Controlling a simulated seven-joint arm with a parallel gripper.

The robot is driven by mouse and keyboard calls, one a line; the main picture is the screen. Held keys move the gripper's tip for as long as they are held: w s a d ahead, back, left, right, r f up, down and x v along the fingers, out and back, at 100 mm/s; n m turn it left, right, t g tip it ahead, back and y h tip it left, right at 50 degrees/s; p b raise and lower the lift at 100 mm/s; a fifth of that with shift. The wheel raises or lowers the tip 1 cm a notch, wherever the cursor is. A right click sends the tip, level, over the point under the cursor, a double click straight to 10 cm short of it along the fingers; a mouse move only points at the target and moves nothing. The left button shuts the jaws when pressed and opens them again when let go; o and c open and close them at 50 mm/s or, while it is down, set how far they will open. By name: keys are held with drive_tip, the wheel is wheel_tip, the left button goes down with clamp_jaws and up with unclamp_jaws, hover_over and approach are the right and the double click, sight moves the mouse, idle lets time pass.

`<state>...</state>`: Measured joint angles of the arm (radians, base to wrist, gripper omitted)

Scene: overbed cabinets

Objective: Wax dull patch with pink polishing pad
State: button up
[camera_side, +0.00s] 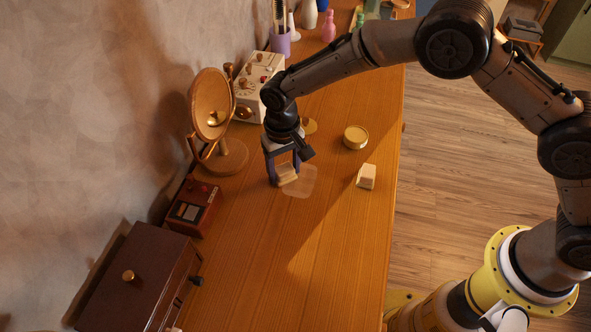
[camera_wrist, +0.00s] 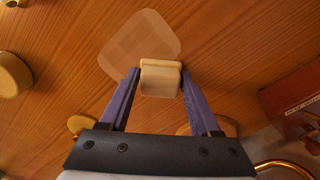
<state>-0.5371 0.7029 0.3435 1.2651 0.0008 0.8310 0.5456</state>
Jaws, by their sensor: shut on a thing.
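My gripper (camera_side: 284,167) is shut on a pale cream block-like pad (camera_side: 287,174); no clear pink shows on it. In the wrist view the pad (camera_wrist: 160,78) sits between the two purple fingers. The dull patch (camera_side: 303,184) is a pale, rounded square on the wooden table. The pad is at the patch's edge, overlapping its lower right edge in the wrist view, where most of the patch (camera_wrist: 135,38) shows beyond it. I cannot tell whether the pad touches the surface. A second pale block (camera_side: 367,177) stands apart to the right of the patch.
A round tin (camera_side: 355,137) stands behind and right of the patch. A mirror-like dish on a stand (camera_side: 211,105), a red-brown meter box (camera_side: 194,207) and a dark drawer box (camera_side: 138,280) line the wall side. The table (camera_side: 330,250) in front is clear.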

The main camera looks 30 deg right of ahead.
sight(322, 186)
drive_tip(key=shift+w+a, duration=0.6)
drive_tip(key=shift+s+d, duration=3.75)
drive_tip(key=shift+r, duration=0.15)
wheel_tip(322, 186, up, 8)
